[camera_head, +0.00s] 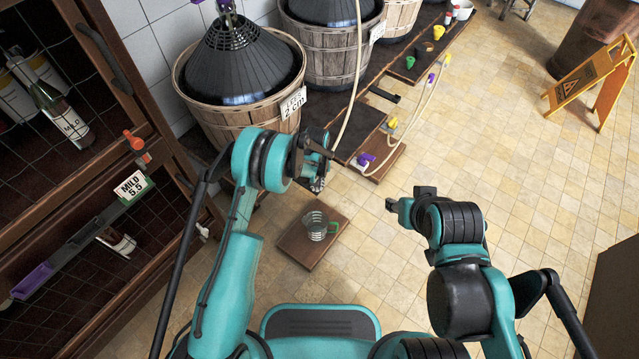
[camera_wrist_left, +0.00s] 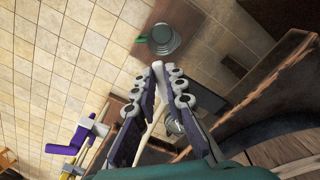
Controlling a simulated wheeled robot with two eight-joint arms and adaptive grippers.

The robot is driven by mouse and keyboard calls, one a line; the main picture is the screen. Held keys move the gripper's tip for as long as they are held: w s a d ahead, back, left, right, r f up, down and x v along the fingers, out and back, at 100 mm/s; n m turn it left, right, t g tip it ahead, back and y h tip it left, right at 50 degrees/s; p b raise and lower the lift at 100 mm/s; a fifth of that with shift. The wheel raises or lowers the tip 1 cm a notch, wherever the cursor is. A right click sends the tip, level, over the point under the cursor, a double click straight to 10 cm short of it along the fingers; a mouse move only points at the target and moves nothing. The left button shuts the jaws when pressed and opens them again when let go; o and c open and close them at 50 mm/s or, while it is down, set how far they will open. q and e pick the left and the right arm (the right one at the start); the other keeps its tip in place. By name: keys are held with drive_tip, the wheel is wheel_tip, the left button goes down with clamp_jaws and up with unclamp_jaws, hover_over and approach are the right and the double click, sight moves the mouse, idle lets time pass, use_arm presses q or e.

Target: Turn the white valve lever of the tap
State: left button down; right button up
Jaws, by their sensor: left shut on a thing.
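My left gripper (camera_head: 318,177) is beside the front basket, above the floor. In the left wrist view its fingers (camera_wrist_left: 166,70) are shut on the white valve lever (camera_wrist_left: 157,76), a pale piece between the fingertips. The tap body is mostly hidden behind the fingers, and the arm covers the lever in the head view. A glass mug (camera_head: 315,226) with a green handle stands on a wooden board (camera_head: 300,255) below; the mug also shows in the left wrist view (camera_wrist_left: 163,39). My right gripper (camera_head: 407,200) is apart from everything, its fingers spread and empty.
The front basket (camera_head: 230,120) holds a dark demijohn and bears a label. More baskets stand behind it. A purple-handled tap (camera_head: 364,160) and hose lie to the right. A wooden rack (camera_head: 80,60) is at left. An orange floor sign (camera_head: 575,90) stands on clear tiles.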

use_arm(q)
drive_tip(key=shift+w+a+m, duration=0.1)
drive_tip(key=shift+a+m, duration=0.35)
drive_tip(key=shift+m, duration=0.95)
drive_tip(key=shift+w+a+m, duration=0.1)
drive_tip(key=shift+a+m, duration=0.3)
drive_tip(key=shift+m, duration=1)
drive_tip(key=shift+w+a+m, duration=0.1)
drive_tip(key=shift+a+m, duration=0.35)
drive_tip(key=shift+m, duration=0.95)
drive_tip(key=c, duration=1.6)
unclamp_jaws()
drive_tip(key=shift+o, duration=0.2)
drive_tip(key=shift+r, duration=0.1)
wheel_tip(320, 180, up, 12)
